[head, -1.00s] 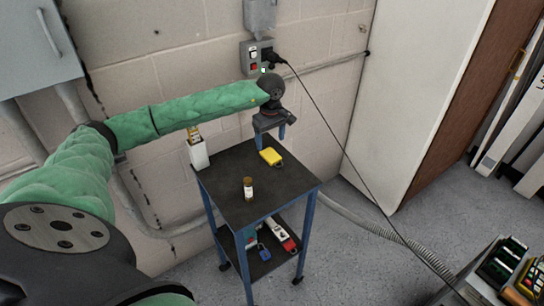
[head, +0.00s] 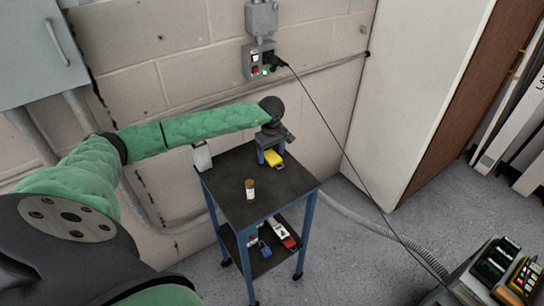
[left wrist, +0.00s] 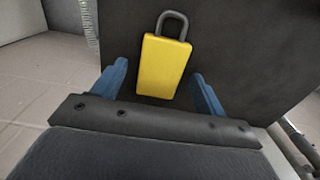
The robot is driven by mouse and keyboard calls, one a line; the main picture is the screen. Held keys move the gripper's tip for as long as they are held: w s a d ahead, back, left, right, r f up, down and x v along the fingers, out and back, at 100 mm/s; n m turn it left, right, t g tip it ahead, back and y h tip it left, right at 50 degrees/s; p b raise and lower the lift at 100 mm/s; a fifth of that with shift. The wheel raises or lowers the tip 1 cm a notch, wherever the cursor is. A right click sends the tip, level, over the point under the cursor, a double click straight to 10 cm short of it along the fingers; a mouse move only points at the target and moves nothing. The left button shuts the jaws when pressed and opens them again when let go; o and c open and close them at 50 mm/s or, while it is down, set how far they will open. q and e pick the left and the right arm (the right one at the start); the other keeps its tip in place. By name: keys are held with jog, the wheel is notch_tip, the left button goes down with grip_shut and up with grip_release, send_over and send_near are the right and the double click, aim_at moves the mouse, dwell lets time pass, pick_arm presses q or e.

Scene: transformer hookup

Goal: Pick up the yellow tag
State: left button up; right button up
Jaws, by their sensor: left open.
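The yellow tag (head: 274,160) lies on the dark top of the small cart near its back edge. It looks like a flat yellow block with a grey loop, as the left wrist view shows (left wrist: 163,66). My left gripper (head: 271,153) is open over the tag. In the left wrist view its two blue fingers (left wrist: 160,75) stand on either side of the yellow body, with gaps on both sides. The loop points away from the palm. My right gripper is not in view.
On the cart top (head: 228,190) stand a small brown bottle (head: 250,190) and a white holder (head: 202,158), partly behind my arm. The lower shelf holds a red-and-white item (head: 285,234) and a blue padlock-like item (head: 265,249). A black cable (head: 335,137) runs from the wall socket.

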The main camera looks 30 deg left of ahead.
pick_arm(q)
jog(key=shift+f, duration=0.1)
jog(key=c, duration=1)
jog(key=shift+c, duration=0.4)
jog(key=shift+r, duration=0.2)
